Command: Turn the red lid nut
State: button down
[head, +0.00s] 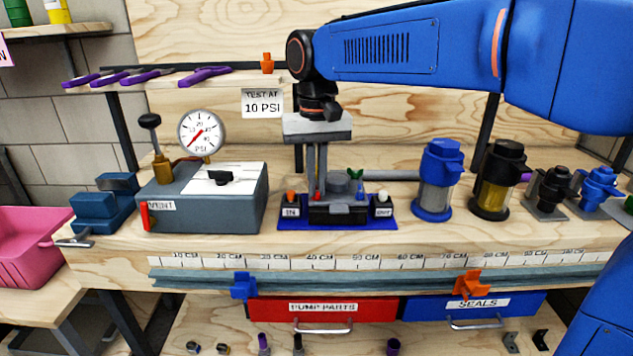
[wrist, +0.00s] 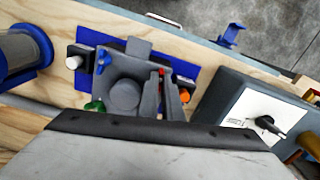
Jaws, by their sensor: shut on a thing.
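The red lid nut (head: 317,195) is a small red spot on the grey filter housing (head: 338,183), mostly hidden by my fingers. It also shows in the wrist view (wrist: 164,72) between the fingertips. My gripper (head: 316,190) points straight down and is shut on the red nut; in the wrist view its two grey fingers (wrist: 166,86) stand close around it. A blue nut (head: 360,184) and a green nut (wrist: 95,106) sit on the other side of the lid. The housing stands on a blue base (head: 337,224) with IN and OUT labels.
A grey box with a pressure gauge (head: 202,132) stands left of the fixture. A blue-capped canister (head: 436,185) and a black-capped canister (head: 495,185) stand to the right. An orange plug (head: 290,197) and a white plug (head: 383,199) flank the housing. A shelf (head: 220,82) is behind.

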jog(key=shift+m, duration=0.8)
jog(key=c, duration=1.9)
grip_release()
jog(key=shift+c, duration=0.2)
jog(key=shift+r, duration=0.1)
notch_tip(320, 180, up, 17)
jog(key=shift+r, duration=0.1)
